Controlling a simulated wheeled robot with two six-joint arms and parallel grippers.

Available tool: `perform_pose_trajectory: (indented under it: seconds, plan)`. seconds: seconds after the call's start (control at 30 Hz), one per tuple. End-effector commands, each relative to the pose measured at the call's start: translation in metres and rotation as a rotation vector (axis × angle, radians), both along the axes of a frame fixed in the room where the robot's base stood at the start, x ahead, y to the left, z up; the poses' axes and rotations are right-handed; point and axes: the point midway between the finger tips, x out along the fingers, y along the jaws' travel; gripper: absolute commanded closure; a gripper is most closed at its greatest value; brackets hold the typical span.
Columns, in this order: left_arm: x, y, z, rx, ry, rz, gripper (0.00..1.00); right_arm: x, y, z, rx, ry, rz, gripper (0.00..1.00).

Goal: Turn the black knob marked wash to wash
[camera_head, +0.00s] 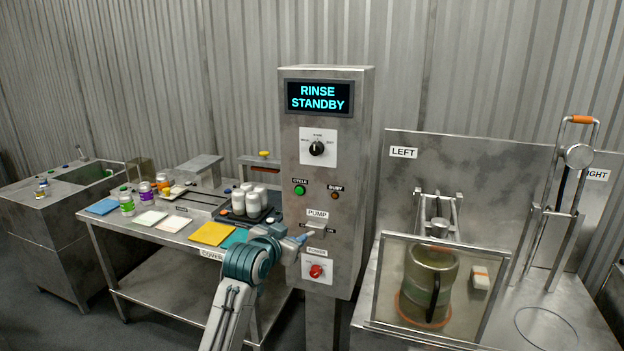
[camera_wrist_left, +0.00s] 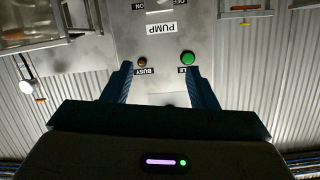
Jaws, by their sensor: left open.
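The black knob (camera_head: 317,148) sits on a white plate (camera_head: 307,158) high on the steel control column (camera_head: 345,220). Small labels ring the knob; the top one appears to read rinse, and the left one is too small to read surely. The display (camera_head: 319,97) above reads RINSE STANDBY. My left gripper (camera_head: 303,239) is low in front of the column, beside the pump switch and well below the knob. In the left wrist view the gripper (camera_wrist_left: 160,70) is open and empty, with the column face upside down beyond its fingers. My right gripper is not in view.
A green cycle button (camera_head: 299,190), an amber busy lamp (camera_head: 334,195), a pump switch (camera_head: 316,228) and a red power knob (camera_head: 316,271) are on the column. A table (camera_head: 150,235) with bottles stands left; a guarded machine (camera_head: 437,280) stands right.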

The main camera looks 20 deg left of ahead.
Motion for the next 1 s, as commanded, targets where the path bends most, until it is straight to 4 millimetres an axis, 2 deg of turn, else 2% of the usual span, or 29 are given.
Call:
perform_pose_trajectory:
  seconds: [0.03, 0.1, 0.2, 0.3, 0.4, 0.57, 1.0]
  plan:
    - [0.018, 0.001, 0.034, 0.001, -0.06, -0.004, 0.47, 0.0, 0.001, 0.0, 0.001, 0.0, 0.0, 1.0]
    - [0.036, 0.001, 0.07, 0.003, -0.128, -0.011, 0.47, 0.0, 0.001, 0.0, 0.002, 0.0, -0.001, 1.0]
    - [0.053, 0.002, 0.112, 0.004, -0.202, -0.016, 0.47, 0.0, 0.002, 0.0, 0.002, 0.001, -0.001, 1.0]
    - [0.062, 0.002, 0.138, 0.007, -0.249, -0.019, 0.47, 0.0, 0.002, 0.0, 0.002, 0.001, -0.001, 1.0]
    - [0.067, 0.002, 0.15, 0.007, -0.269, -0.02, 0.47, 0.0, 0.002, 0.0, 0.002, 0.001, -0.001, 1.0]
    - [0.08, 0.001, 0.153, 0.006, -0.269, -0.021, 0.47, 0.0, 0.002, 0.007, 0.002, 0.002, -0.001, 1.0]
    - [0.152, -0.004, 0.153, 0.005, -0.268, -0.021, 0.47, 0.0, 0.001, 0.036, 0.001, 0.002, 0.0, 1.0]
